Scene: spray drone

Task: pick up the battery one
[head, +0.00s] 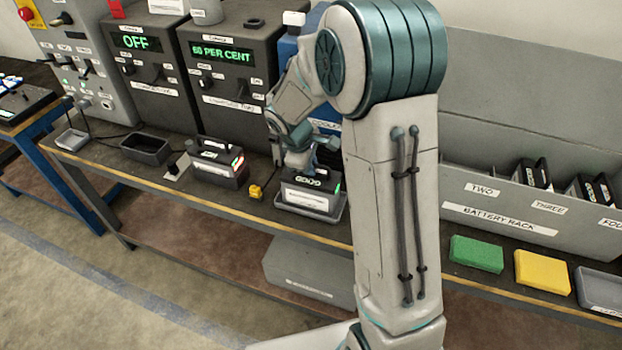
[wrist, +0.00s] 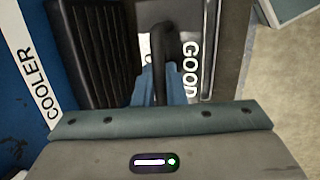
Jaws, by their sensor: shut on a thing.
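A dark battery (head: 308,192) with a white front label and a green "GOOD" display sits in or just above a grey tray (head: 335,212) beside the blue cooler; its label is too small to read surely as battery one. My gripper (head: 306,158) is over it, pointing down. In the wrist view, the blue fingers of my gripper (wrist: 160,85) are closed around the battery's black handle (wrist: 161,45), with "GOOD" showing on the battery's top (wrist: 190,65). I cannot tell whether the battery is lifted clear of the tray.
Left on the bench are another dark unit (head: 220,178) with a red light, a small yellow object (head: 256,191) and an empty black tray (head: 146,149). The battery rack (head: 500,221) stands right, partly hidden by my arm, with green (head: 476,253) and yellow (head: 542,271) blocks before it.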

